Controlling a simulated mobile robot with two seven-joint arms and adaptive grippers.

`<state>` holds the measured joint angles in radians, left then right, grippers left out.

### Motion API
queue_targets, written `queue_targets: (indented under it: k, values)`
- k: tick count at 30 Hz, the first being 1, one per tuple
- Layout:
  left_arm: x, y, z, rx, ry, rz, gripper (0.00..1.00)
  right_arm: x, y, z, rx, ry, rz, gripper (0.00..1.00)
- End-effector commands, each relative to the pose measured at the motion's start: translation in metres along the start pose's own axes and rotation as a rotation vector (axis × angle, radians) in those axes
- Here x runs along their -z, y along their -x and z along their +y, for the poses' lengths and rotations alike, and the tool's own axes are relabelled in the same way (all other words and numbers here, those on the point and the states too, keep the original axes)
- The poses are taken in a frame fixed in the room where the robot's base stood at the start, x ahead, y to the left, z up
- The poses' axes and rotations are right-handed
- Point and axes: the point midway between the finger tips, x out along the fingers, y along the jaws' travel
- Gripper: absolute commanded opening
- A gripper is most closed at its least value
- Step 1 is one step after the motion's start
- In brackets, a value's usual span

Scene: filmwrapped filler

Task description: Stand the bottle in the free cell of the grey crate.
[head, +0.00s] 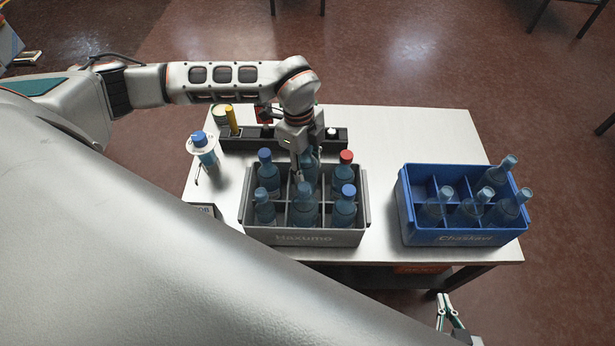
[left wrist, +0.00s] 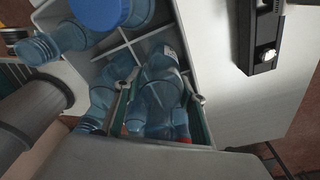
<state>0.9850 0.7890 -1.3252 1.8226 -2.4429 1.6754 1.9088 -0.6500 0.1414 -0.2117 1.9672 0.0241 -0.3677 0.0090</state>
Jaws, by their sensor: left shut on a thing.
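The grey crate (head: 305,237) stands on the white table, its cells holding several blue bottles with blue caps and one with a red cap (head: 346,157). My left gripper (head: 301,165) reaches down from above into the crate's back middle cell. It is shut on a clear blue bottle (head: 310,178), which also shows between the fingers in the left wrist view (left wrist: 161,90). The bottle is at least partly inside the cell; its base is hidden, so I cannot tell whether it touches the floor. My right gripper (head: 450,314) is at the bottom right, away from the table.
A blue crate (head: 465,237) with several uncapped bottles stands to the right. A blue-capped bottle (head: 207,157) with a pale collar stands left of the grey crate. A dark rack (head: 240,142) with small items lies behind. The table between the crates is clear.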

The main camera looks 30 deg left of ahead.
Motion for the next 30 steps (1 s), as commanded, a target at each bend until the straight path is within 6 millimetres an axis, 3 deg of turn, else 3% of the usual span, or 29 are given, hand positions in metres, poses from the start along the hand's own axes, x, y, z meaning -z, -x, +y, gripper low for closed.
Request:
queue_targets:
  k: [5, 12, 24, 25, 30]
  values:
    - [-0.001, -0.01, 0.0, -0.001, -0.001, 0.0, 0.19, -0.003, -0.001, -0.001, 0.001, -0.002, -0.004, 0.0]
    - [-0.005, -0.043, 0.001, -0.002, 0.0, 0.001, 0.19, -0.007, -0.003, -0.002, 0.002, -0.003, -0.008, 0.0]
    - [-0.005, -0.049, 0.0, 0.0, 0.0, 0.001, 0.19, -0.006, -0.003, -0.002, 0.002, -0.003, -0.007, 0.0]
    - [-0.005, -0.048, 0.0, 0.0, 0.0, 0.001, 0.47, -0.006, -0.003, -0.002, 0.002, -0.003, -0.006, 0.0]
    - [-0.005, -0.048, 0.0, 0.0, -0.001, 0.0, 0.47, -0.004, -0.002, -0.002, 0.001, -0.003, -0.003, 0.0]
